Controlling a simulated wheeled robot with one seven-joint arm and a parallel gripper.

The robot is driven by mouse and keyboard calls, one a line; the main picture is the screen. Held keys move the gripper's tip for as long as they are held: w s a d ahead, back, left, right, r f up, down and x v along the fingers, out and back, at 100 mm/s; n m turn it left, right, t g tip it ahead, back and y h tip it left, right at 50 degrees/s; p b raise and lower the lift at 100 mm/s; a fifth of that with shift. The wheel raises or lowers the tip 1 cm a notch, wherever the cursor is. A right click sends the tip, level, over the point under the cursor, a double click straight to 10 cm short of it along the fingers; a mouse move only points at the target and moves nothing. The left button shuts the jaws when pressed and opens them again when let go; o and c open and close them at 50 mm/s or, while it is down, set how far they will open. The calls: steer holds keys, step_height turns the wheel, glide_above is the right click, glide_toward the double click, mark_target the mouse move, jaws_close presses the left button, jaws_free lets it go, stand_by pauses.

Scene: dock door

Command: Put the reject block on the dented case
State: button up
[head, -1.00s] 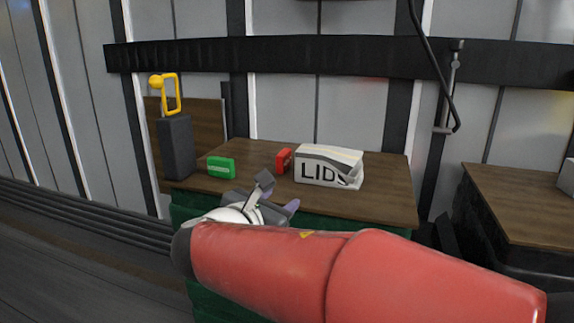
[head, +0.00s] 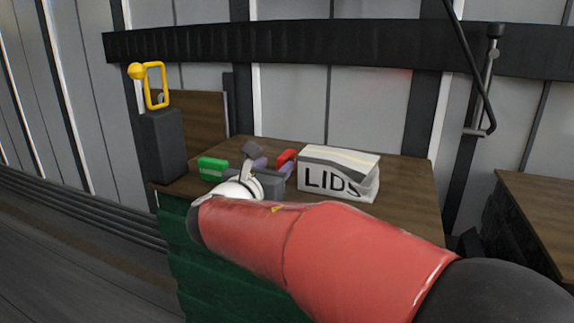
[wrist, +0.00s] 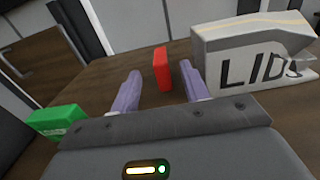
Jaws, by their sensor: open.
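The red block (head: 286,157), which looks like the reject block, stands upright on the brown tabletop (head: 405,190). It also shows in the wrist view (wrist: 161,69), between and beyond the two purple fingertips. The dented case is a white carton marked LIDS (head: 338,175), crumpled at its right end, just right of the red block. It also shows in the wrist view (wrist: 250,60). My gripper (wrist: 160,76) is open and empty, close in front of the red block. In the head view my gripper (head: 272,165) partly covers the block.
A green block (head: 212,168) lies left of my gripper. A dark grey post with a yellow loop (head: 163,145) stands at the table's left. A second brown table (head: 540,210) is at the right. The carton's top is free.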

mark_target(281, 160)
steer(key=x, duration=0.6)
jaws_close()
stand_by(0.3)
